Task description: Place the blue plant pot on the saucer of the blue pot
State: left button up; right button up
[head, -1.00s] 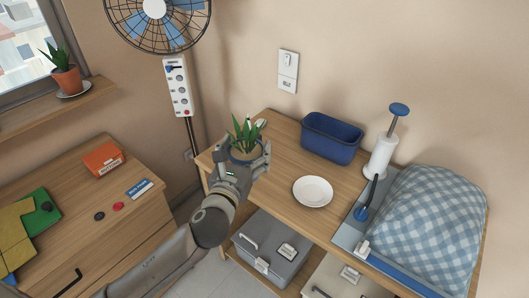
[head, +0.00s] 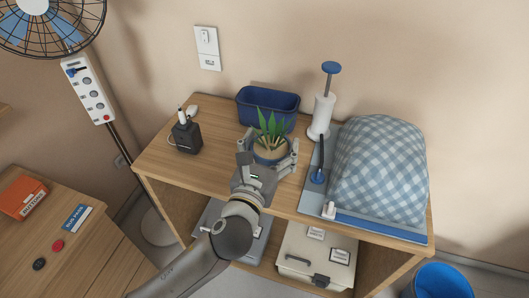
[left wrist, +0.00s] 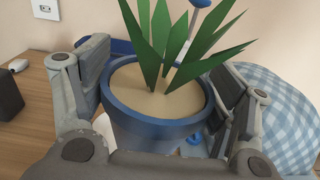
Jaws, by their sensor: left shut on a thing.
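The blue plant pot (head: 271,157), with green spiky leaves and pale soil, is held upright between the fingers of my left gripper (head: 268,150), over the wooden shelf unit's top. In the left wrist view the blue pot (left wrist: 158,125) fills the middle, with a finger on each side. The white saucer is hidden behind the gripper and pot in the head view. In the left wrist view a white edge (left wrist: 103,129) shows low beside the pot, likely the saucer. I cannot tell whether the pot touches it. My right gripper is not in view.
A dark blue basket (head: 267,107) stands close behind the pot. A white pump (head: 321,115) and a checked blue bundle on a tray (head: 376,170) are to the right. A black box (head: 187,136) is at left. Bare tabletop (head: 215,150) lies between box and gripper.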

pick_arm(q)
jog(key=w, duration=0.1)
jog(key=w+f, duration=0.1)
jog(key=w, duration=0.1)
jog(key=w+f, duration=0.1)
jog(key=shift+w+a, duration=0.2)
jog(key=w+f+b, duration=0.1)
jog(key=f, duration=0.2)
jog(key=w+f+b, duration=0.1)
jog(key=w+f, duration=0.1)
jog(key=f, duration=0.1)
jog(key=w+f+b, duration=0.1)
jog(key=w+f, duration=0.1)
jog(key=f, duration=0.1)
jog(key=shift+w+a, duration=0.1)
jog(key=shift+a, duration=0.2)
jog(key=o, duration=0.9)
jog(key=shift+f, duration=0.15)
jog(key=shift+o, duration=1.7)
